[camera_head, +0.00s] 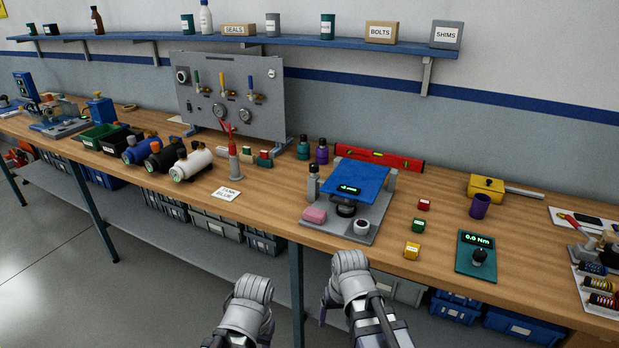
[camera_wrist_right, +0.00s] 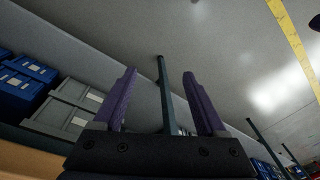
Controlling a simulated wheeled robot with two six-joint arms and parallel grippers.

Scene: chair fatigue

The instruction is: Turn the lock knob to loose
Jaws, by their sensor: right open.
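The test rig on the bench has a grey base plate (camera_head: 377,234), a blue padded top (camera_head: 358,178) and a small green-lit display (camera_head: 347,189). A dark round knob (camera_head: 346,209) sits under its front edge; I cannot read any lock or loose marking on it. A smaller pale round part with a dark top (camera_head: 361,227) stands in front. My right gripper (camera_wrist_right: 162,88) is open and empty in the right wrist view, well below and in front of the rig. My left arm shows at the bottom of the head view, but its gripper fingers do not.
Small red, green and yellow blocks and a torque meter (camera_head: 476,268) lie to the right. The bench edge and blue bins (camera_head: 456,307) are near my right arm.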

